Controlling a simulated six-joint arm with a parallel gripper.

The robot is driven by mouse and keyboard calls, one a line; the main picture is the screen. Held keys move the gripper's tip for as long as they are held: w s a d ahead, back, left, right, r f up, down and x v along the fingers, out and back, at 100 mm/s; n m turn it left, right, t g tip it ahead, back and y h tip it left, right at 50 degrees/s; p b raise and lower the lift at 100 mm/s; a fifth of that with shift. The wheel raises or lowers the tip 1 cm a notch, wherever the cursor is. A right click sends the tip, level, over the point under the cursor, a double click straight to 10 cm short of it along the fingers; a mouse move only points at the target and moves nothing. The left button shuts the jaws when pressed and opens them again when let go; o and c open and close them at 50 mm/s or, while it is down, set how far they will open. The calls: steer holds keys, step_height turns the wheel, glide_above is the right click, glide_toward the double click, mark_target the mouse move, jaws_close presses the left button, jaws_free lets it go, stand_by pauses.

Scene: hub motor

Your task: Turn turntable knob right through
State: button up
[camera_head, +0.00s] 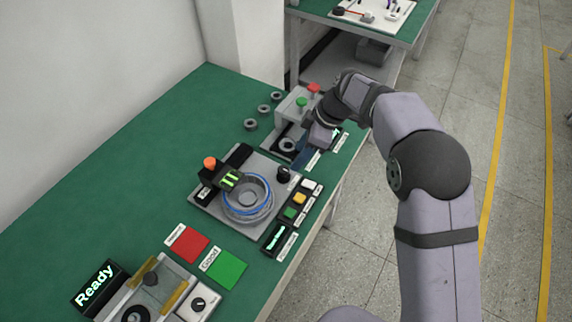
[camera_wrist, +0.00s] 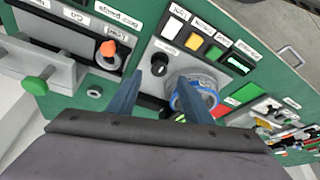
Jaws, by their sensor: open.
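The turntable knob (camera_head: 283,174) is a small black dial at the right corner of the grey turntable plate (camera_head: 200,206). It also shows in the wrist view (camera_wrist: 160,63), beyond the fingertips and roughly midway between them. The round grey turntable part with a blue ring (camera_head: 247,199) sits on the plate, and the right finger partly covers it in the wrist view (camera_wrist: 195,80). My gripper (camera_wrist: 159,78) is open and empty, with blue fingers apart. In the head view my gripper (camera_head: 303,157) is behind the knob, near the neighbouring station, not touching the knob.
White, orange and green buttons (camera_head: 299,198) line the plate's right side. A station with red and green caps (camera_head: 300,101) stands close to my gripper. An orange-topped post (camera_head: 209,163) is at the plate's left. Red (camera_head: 187,244) and green (camera_head: 224,269) pads lie in front.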

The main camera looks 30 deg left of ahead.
mark_target(284, 169)
steer(key=shift+n, duration=0.3)
steer(key=shift+a+r+p+x, duration=0.15)
steer(key=shift+p+x, duration=0.3)
steer(key=shift+x, duration=0.85)
steer(key=shift+a+p+x, duration=0.2)
steer(key=shift+p+x, duration=0.25)
steer(key=shift+x, duration=0.85)
steer(key=shift+a+r+p+x, duration=0.15)
steer(key=shift+p+x, duration=0.3)
steer(key=shift+x, duration=0.85)
steer(key=shift+s, duration=0.15)
steer(key=shift+c, duration=0.3)
steer(key=c, duration=1)
